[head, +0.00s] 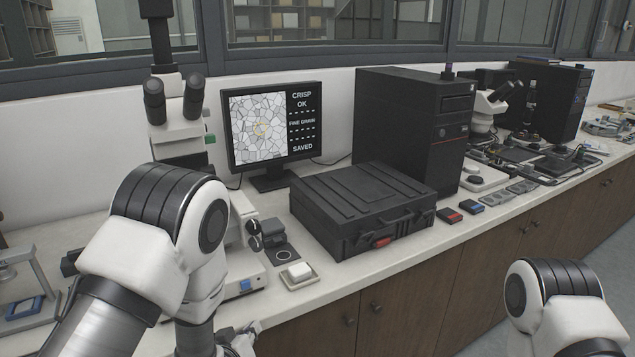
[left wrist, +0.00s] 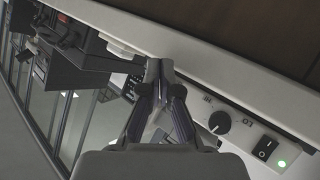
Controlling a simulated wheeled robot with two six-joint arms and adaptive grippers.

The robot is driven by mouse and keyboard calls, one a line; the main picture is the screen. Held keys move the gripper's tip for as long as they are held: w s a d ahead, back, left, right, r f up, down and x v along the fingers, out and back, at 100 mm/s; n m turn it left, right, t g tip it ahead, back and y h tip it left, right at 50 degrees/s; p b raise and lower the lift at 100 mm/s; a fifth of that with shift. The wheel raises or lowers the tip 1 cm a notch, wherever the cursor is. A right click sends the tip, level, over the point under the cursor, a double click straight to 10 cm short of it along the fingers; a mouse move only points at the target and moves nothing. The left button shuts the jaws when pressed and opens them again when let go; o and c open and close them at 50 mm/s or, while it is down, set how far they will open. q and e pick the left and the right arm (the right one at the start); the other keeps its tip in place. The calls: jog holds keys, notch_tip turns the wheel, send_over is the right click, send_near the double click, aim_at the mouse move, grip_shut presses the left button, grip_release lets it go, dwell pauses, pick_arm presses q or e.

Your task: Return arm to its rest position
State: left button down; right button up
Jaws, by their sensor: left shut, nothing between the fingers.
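My left arm rises at the lower left of the head view, in front of the microscope (head: 190,130). My left gripper (head: 240,340) shows partly at the bottom edge, beside the counter's front. In the left wrist view the left gripper (left wrist: 158,68) has its fingers together, with nothing between them. Behind and right of the fingers is a white panel (left wrist: 240,140) with a dark knob, a black switch and a lit green light. My right arm shows only as a white and black joint at the lower right of the head view; its gripper is out of frame.
A monitor (head: 272,127) reads "CRISP OK" and "SAVED". A closed black case (head: 362,208) stands on the counter, with a black computer tower (head: 415,125) behind it. A small white dish (head: 299,276) sits near the front edge. Floor (head: 570,235) shows at the right.

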pick_arm(q)
jog(key=s+a+f+g+y, duration=0.1)
jog(key=s+a+f+g, duration=0.3)
jog(key=s+f, duration=0.5)
jog(key=s+a+f+m+g, duration=0.1)
jog(key=s+f+g, duration=0.3)
jog(key=s, duration=0.7)
jog(key=s+a+f+m+g, duration=0.2)
jog(key=s+f+g, duration=0.3)
jog(key=s, duration=0.6)
jog(key=shift+s+f+y, duration=0.25)
jog(key=shift+f+y, duration=0.05)
jog(key=shift+f, duration=0.65)
